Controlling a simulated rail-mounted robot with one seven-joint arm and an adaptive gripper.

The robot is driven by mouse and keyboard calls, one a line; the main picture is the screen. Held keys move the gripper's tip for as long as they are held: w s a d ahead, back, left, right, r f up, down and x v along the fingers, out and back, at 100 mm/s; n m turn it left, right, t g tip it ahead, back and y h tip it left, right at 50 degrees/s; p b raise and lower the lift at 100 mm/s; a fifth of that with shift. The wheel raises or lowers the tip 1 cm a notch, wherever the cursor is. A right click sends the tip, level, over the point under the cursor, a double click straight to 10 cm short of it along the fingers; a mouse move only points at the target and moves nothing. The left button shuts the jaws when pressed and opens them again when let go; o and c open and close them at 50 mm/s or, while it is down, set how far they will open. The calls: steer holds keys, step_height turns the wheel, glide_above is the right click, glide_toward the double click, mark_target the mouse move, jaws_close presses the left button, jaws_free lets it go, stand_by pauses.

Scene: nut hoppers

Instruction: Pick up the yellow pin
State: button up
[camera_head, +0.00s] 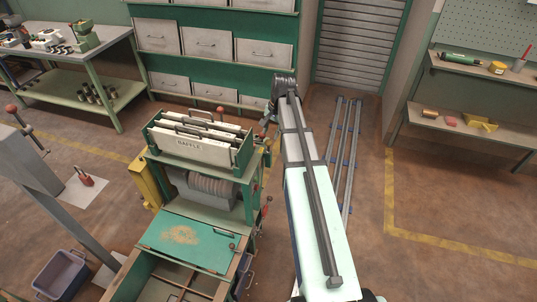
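I cannot make out a yellow pin for certain in this view. My arm reaches forward from the bottom right, past the right side of the green hopper machine (222,190). Its far end bends down beside the machine's top right corner. My gripper (267,130) is small and dark there, partly hidden by my own arm, and its fingers are not clear. White baffle plates (203,150) with handles stand in the machine's top. A yellow housing (144,181) is on the machine's left side.
Red-knobbed levers (268,199) stick out on the machine's right side. Floor rails (345,135) run right of my arm. Right-hand shelves (460,133) hold small items, including a yellow object (480,123). A blue-grey bin (62,274) sits bottom left.

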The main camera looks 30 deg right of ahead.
mark_target(269, 140)
steer(key=f+b, duration=0.1)
steer(key=f, duration=0.1)
steer(key=f+b, duration=0.1)
steer(key=f, duration=0.1)
steer(key=w+f+b, duration=0.1)
steer(key=f+b, duration=0.1)
steer(key=f, duration=0.1)
steer(key=shift+w+a+f, duration=0.1)
steer(key=shift+a, duration=0.25)
jaws_close()
